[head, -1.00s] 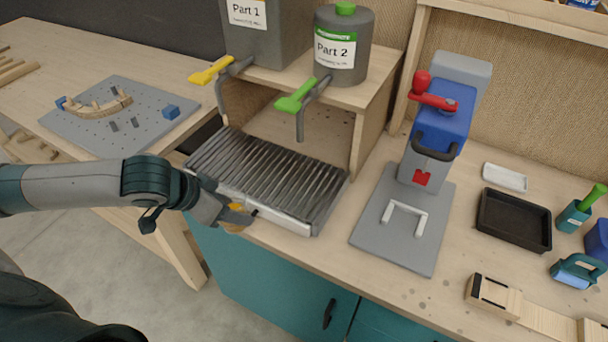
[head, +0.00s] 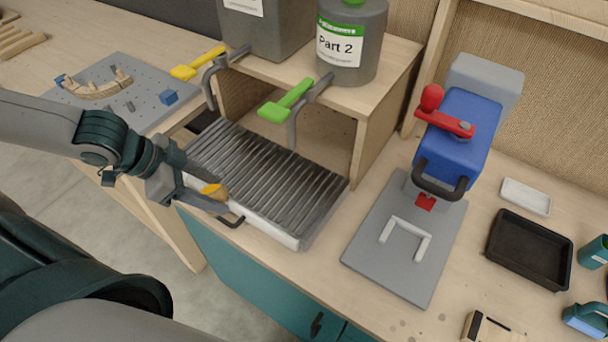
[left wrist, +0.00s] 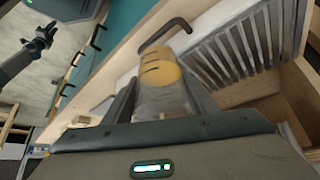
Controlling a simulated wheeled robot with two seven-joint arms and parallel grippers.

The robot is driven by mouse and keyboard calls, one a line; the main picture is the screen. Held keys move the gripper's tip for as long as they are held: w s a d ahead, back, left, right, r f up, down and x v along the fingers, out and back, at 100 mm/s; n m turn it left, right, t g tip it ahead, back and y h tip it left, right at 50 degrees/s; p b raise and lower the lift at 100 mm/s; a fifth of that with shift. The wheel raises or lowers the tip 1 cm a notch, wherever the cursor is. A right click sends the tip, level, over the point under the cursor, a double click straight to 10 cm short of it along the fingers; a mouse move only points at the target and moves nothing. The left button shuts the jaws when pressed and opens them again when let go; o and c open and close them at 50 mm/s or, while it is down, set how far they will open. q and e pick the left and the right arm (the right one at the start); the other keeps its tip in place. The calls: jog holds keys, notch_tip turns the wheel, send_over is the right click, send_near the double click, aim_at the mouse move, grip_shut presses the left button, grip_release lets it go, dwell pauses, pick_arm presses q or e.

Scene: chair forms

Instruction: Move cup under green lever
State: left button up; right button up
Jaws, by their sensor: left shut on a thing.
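A small cup (head: 216,191) with a yellow top is held by my left gripper (head: 214,196), over the front left of the slatted grate (head: 265,175). In the left wrist view the cup (left wrist: 160,85) sits between the two fingers, its yellow end pointing away. I cannot tell whether it touches the grate. The green lever (head: 287,101) is on the spout of the Part 2 container (head: 350,45), above and to the right of the cup. My right gripper seems to show small and dark in the left wrist view (left wrist: 40,38); its jaws are unclear.
A yellow lever (head: 197,63) sits on the other container's spout, left of the green one. A wooden shelf panel (head: 385,120) stands right of the grate. A blue press (head: 458,130) stands farther right.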

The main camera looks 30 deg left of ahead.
pick_arm(q)
jog(key=shift+r, duration=0.1)
jog(key=shift+s+r, duration=0.1)
jog(key=shift+s, duration=0.1)
jog(key=shift+w+d, duration=0.6)
jog(key=shift+w, duration=0.1)
jog(key=w+d+b, duration=0.3)
jog(key=w+d, duration=0.1)
jog(key=shift+w+d+f+b, duration=0.2)
jog(key=shift+w+b, duration=0.05)
jog(key=shift+b, duration=0.1)
jog(key=w+d+p, duration=0.1)
jog(key=w+d, duration=0.1)
jog(key=w+d+p, duration=0.1)
jog(key=w, duration=0.1)
jog(key=shift+d+r+p, duration=0.35)
jog(key=shift+w+d+f, duration=0.2)
jog(key=shift+w+d, duration=0.25)
jog(key=shift+w, duration=0.05)
